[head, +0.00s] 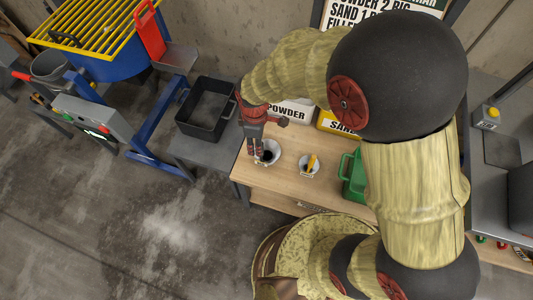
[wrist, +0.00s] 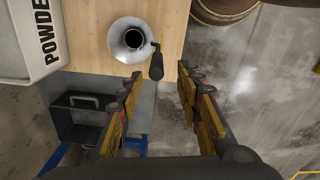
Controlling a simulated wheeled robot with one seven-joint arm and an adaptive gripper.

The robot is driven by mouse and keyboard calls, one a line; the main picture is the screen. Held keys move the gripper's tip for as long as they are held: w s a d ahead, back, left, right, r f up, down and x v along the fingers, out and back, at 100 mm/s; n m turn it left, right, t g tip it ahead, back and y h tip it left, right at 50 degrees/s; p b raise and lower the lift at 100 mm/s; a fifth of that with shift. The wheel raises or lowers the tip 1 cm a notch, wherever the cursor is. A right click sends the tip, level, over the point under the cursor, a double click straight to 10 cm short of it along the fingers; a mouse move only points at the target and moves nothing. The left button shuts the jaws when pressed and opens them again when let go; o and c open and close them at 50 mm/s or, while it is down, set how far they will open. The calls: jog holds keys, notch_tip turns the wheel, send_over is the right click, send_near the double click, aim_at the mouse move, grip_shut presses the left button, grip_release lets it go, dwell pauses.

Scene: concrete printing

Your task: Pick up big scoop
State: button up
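A metal scoop (head: 270,151) with a round, flared rim and a dark opening stands on the wooden table, the larger of two there. In the wrist view the scoop (wrist: 128,52) is ahead of my fingers, and its dark handle (wrist: 156,66) points toward the gap between them. My gripper (head: 255,153) is just left of this scoop, over the table's left edge. In the wrist view my gripper (wrist: 160,80) is open with nothing between the fingers. I cannot tell its exact height above the handle.
A smaller scoop (head: 307,166) with a yellow handle stands to the right. Behind are a white powder container (head: 290,110) and a yellow sand container (head: 336,124). A black bin (head: 206,110) stands left of the table.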

jog(key=f+b, duration=0.1)
jog(key=f, duration=0.2)
jog(key=d+f+b, duration=0.1)
jog(key=f, duration=0.2)
jog(key=shift+w+d, duration=0.1)
jog(key=shift+d, duration=0.05)
jog(key=shift+f+b, duration=0.3)
jog(key=shift+f, duration=0.15)
jog(key=shift+r, duration=0.1)
jog(key=shift+c, duration=0.5)
jog(key=c, duration=0.8)
grip_shut()
